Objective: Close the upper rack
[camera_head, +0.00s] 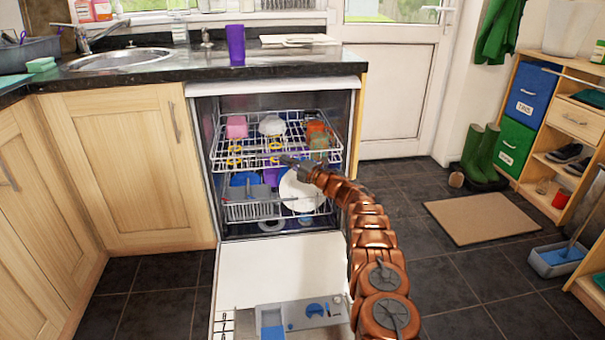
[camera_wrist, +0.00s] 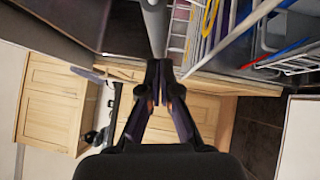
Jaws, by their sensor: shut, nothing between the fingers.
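The upper rack (camera_head: 222,163) is a white wire basket in the open dishwasher (camera_head: 202,140). It looks partly pulled out and holds pink, white, orange, green and yellow items. My gripper (camera_head: 286,160) is at the rack's front edge, right of its middle. In the wrist view, its dark fingers (camera_wrist: 160,78) are together and empty. A pale bar (camera_wrist: 154,28) lies just past the fingertips, probably the rack's front rail; I cannot tell whether they touch. The arm hides part of the rack's right front.
The lower rack (camera_head: 250,211) holds a white plate (camera_head: 297,192) and a grey cutlery basket. The dishwasher door (camera_head: 255,268) lies folded down in front. A black counter (camera_head: 300,67) with a purple cup (camera_head: 236,45) is above.

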